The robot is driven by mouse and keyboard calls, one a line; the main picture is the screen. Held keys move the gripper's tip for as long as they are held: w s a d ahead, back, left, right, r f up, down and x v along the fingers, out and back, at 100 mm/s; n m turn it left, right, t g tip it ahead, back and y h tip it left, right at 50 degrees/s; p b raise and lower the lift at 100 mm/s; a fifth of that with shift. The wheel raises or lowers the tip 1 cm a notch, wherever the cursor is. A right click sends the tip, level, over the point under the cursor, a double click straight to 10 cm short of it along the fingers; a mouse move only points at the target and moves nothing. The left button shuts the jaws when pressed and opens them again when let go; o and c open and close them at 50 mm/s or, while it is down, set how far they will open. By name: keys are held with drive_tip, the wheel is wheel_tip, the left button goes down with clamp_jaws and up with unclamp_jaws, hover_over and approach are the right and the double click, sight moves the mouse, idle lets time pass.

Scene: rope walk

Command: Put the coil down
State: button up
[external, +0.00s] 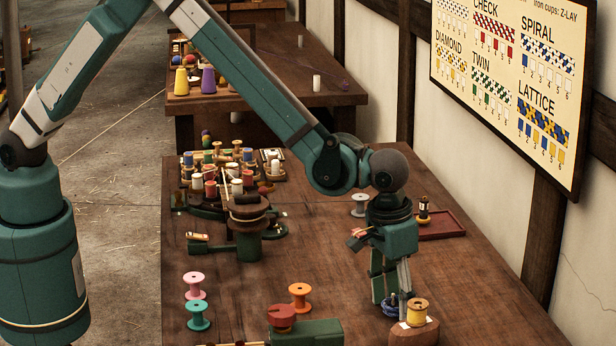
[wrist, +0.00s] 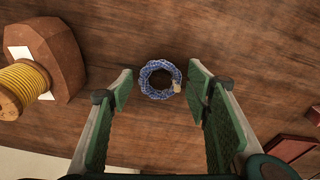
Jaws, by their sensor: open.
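The coil (wrist: 149,89) is a small ring of blue rope with a pale tag on its right side. In the wrist view it lies on the brown wooden table, between and just beyond my fingertips, with visible gaps on both sides. In the external view the coil (external: 392,311) shows small and blue at the foot of my gripper (external: 391,297), partly hidden by the fingers. My gripper points down, is open and holds nothing.
A yellow spool (external: 417,312) on a reddish-brown block stands close to the right of my gripper. A red tray (external: 443,225) with a dark bobbin is behind it. Pink (external: 194,285), teal (external: 198,315) and orange (external: 299,296) spools stand left. Bare table lies between.

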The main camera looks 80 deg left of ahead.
sight(389, 302)
drive_tip(key=shift+r, duration=0.15)
wheel_tip(389, 302, up, 12)
drive_tip(key=s+p, duration=0.1)
drive_tip(key=shift+s+d, duration=0.15)
drive_tip(key=shift+s, duration=0.05)
idle(0.4)
idle(0.6)
